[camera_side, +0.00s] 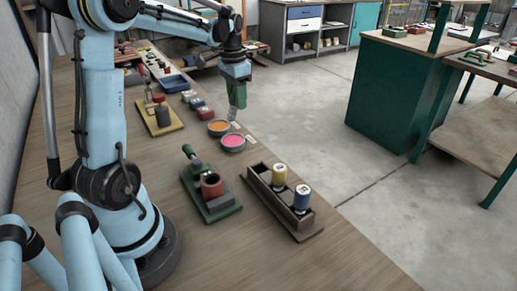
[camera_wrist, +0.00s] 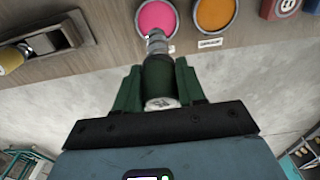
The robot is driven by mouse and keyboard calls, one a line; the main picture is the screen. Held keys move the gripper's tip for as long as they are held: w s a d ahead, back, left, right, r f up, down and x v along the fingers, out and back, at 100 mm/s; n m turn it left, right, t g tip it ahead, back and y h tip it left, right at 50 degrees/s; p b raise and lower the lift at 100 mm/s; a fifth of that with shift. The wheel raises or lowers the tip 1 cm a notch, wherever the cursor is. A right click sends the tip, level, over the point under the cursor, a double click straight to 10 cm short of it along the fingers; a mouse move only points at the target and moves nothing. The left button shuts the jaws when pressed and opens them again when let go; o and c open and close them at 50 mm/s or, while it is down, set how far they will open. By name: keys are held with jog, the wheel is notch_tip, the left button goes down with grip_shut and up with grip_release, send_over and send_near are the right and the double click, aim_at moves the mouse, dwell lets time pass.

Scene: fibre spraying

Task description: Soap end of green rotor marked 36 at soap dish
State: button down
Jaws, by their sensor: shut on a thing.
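My gripper (camera_side: 236,84) is shut on a green rotor (camera_wrist: 158,80), held above the bench's right edge in the side view. The rotor's white end cap (camera_wrist: 161,103) faces the wrist camera; its mark is too small to read surely. Its grey stepped end (camera_wrist: 157,43) points away from the gripper, and downward in the side view (camera_side: 233,113). Two round dishes stand near it: one pink (camera_side: 233,142) and one orange (camera_side: 219,126). In the wrist view the grey end overlaps the lower rim of the pink dish (camera_wrist: 157,16); contact cannot be told. The orange dish (camera_wrist: 214,14) is to its right.
A wooden rack (camera_side: 263,195) holds a yellow rotor (camera_side: 279,174) and a blue one (camera_side: 302,197). A green-based fixture (camera_side: 222,211) with a red cylinder stands left of it. A small label (camera_wrist: 210,43) lies by the orange dish.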

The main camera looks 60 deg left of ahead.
jog(key=shift+f, duration=2.75)
jog(key=shift+f, duration=0.75)
jog(key=shift+r, duration=0.1)
jog(key=shift+r, duration=3.45)
jog(key=shift+d, duration=0.15)
